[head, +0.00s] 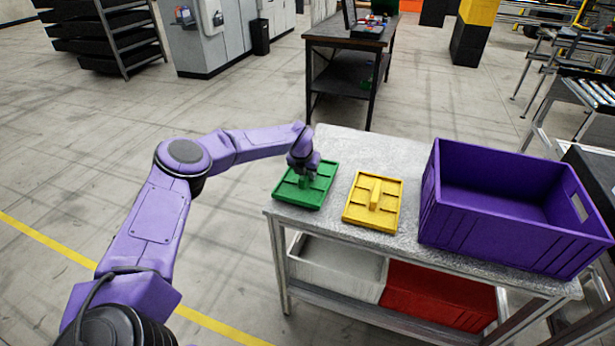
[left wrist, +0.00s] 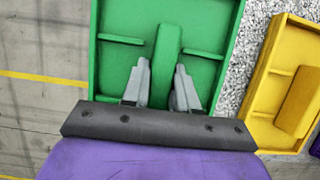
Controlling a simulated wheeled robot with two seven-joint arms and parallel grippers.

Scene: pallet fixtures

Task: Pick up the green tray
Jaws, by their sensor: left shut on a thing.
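The green tray (head: 318,190) lies at the left end of the grey table, next to a yellow tray (head: 387,212). My left gripper (head: 303,174) is over the middle of the green tray. In the left wrist view, the left gripper's two fingers (left wrist: 160,84) are on either side of the green tray's raised central bar (left wrist: 167,50), shut on it. The green tray (left wrist: 122,22) fills the upper middle of that view. I cannot tell whether the tray is lifted off the table. My right gripper is not in view.
A large purple crate (head: 500,235) stands on the table (head: 335,140) to the right of the yellow tray. A white bin (head: 335,265) and a red bin (head: 440,295) sit on the shelf below. Open floor lies to the left of the table.

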